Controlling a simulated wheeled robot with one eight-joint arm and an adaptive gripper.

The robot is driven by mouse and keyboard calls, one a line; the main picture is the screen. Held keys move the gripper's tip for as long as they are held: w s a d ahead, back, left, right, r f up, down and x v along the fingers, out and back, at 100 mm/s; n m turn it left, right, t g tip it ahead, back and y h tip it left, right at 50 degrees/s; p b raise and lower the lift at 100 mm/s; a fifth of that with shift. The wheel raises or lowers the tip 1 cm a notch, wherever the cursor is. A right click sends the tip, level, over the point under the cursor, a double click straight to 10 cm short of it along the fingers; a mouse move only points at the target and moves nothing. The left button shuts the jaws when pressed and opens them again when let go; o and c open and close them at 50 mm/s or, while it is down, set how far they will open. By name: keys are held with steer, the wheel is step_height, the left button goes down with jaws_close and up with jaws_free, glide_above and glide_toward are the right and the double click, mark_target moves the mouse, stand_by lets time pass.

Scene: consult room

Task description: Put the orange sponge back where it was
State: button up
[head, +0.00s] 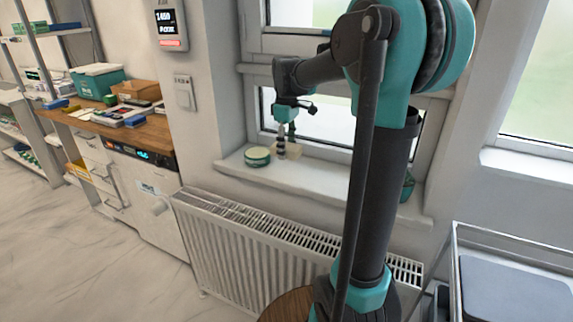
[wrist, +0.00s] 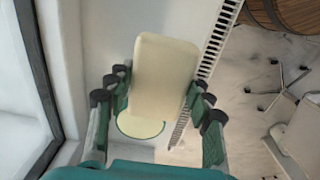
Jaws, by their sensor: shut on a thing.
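My gripper (head: 287,138) is over the window sill, its fingers pointing down. It is shut on a pale cream block (wrist: 165,72), which sits between the two fingers in the wrist view. In the head view the block (head: 289,150) shows just above the sill; I cannot tell whether it touches it. The block has a sponge-like shape but looks cream, not orange. No clearly orange sponge shows in either view.
A round green tin with a pale lid (head: 257,157) stands on the window sill (head: 325,176), left of the block. A white radiator (head: 245,245) is below. A wooden counter (head: 150,128) with boxes is at left. A grey-topped cart (head: 515,290) is at lower right.

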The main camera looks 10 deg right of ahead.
mark_target(287, 171)
steer(key=shift+f, duration=3.05)
steer(key=shift+f, duration=0.1)
steer(key=o, duration=1.3)
step_height(287, 171, up, 12)
steer(key=shift+r, duration=0.1)
